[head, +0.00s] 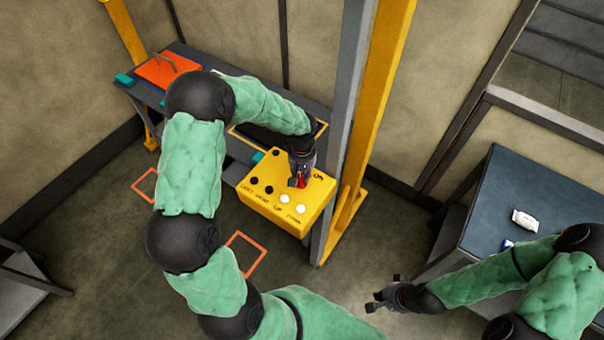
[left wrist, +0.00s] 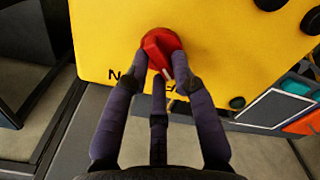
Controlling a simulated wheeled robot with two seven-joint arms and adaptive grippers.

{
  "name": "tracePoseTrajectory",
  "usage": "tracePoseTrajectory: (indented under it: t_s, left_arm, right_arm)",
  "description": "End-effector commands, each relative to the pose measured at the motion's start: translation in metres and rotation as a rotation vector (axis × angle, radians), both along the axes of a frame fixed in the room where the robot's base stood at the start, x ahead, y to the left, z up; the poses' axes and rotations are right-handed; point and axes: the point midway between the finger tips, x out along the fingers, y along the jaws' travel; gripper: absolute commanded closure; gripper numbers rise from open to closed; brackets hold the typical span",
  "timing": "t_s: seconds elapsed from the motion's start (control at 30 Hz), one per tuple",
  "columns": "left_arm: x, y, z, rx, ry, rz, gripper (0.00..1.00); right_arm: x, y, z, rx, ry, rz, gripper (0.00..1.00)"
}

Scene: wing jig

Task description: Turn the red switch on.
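The red switch (head: 301,183) is a knob on the top panel of a yellow box (head: 262,207), beside a dark "ON" label. My left gripper (head: 297,177) is over it and hides part of it. In the left wrist view the red switch (left wrist: 160,46) has a raised ridge, tilted in the picture. The fingers of my left gripper (left wrist: 163,72) reach to its near side, one to each side, with part of the label behind them. I cannot tell whether they press on it. My right gripper (head: 375,297) is open and empty, well to the right of the box.
Black and white buttons (head: 285,199) with printed labels share the panel. A grey and yellow post (head: 356,150) stands close to the box's right. A workbench (head: 190,60) with an orange piece lies behind. A dark table (head: 520,190) holding a white item (head: 524,220) is at right.

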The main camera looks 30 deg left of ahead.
Motion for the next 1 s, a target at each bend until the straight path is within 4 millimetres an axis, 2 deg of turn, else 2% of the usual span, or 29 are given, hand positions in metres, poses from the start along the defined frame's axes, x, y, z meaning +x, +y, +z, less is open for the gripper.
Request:
tracePoseTrajectory:
  t_s: [0.37, 0.57, 1.0]
  left_arm:
    - [0.000, 0.000, 0.000, 0.000, 0.000, -0.015, 1.00]
    - [0.000, -0.001, 0.000, 0.001, -0.001, -0.088, 1.00]
    - [0.000, -0.003, 0.000, 0.001, -0.001, -0.460, 1.00]
  right_arm:
    - [0.000, 0.000, -0.001, 0.000, 0.000, 0.000, 1.00]
    - [0.000, 0.000, -0.004, 0.000, 0.000, 0.000, 1.00]
    - [0.000, 0.000, -0.012, 0.000, 0.000, 0.000, 1.00]
